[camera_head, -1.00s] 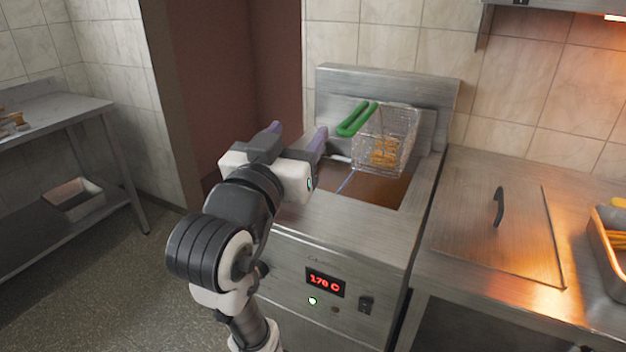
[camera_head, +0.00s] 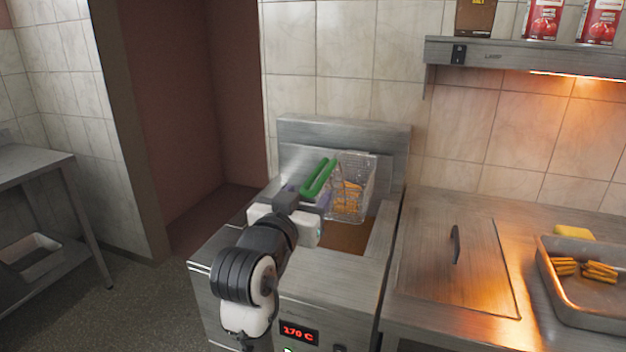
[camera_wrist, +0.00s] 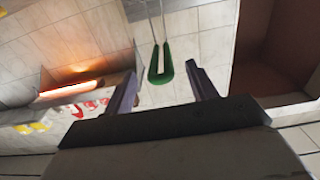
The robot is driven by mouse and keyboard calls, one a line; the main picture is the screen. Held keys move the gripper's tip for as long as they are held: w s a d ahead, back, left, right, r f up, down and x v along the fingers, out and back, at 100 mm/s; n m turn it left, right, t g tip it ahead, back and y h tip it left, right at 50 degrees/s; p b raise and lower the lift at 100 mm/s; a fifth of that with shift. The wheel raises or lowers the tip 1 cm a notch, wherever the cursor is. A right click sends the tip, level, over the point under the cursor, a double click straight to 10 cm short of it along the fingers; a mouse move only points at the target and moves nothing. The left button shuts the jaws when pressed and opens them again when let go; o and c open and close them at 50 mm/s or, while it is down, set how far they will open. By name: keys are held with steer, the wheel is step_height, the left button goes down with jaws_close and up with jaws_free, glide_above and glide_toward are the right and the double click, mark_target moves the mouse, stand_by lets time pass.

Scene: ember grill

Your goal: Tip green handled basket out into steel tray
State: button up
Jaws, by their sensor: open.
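The wire basket (camera_head: 352,185) hangs at the back of the fryer, above the oil, with orange-brown fries inside. Its green handle (camera_head: 318,178) points toward the front left. In the wrist view the green handle (camera_wrist: 161,66) shows as a loop beyond and between my fingertips. My gripper (camera_head: 308,194) is open and empty, close to the handle in the head view; its fingers (camera_wrist: 159,82) are apart in the wrist view and do not appear to touch it. The steel tray (camera_head: 590,285) stands on the right counter with several fries in it.
The fryer (camera_head: 340,292) has a lit display. A flat lid with a black handle (camera_head: 456,244) lies on the counter between fryer and tray. A yellow item (camera_head: 574,232) sits behind the tray. A shelf (camera_head: 500,55) with a lamp overhangs the counter.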

steer(key=x, duration=0.4)
steer(key=shift+w+d+p, duration=0.1)
steer(key=shift+w+p, duration=0.2)
steer(key=shift+p, duration=0.1)
steer(key=c, duration=1.2)
steer(key=shift+r, duration=0.15)
jaws_close()
step_height(320, 180, up, 5)
steer(key=p, duration=0.4)
steer(key=shift+f, duration=0.2)
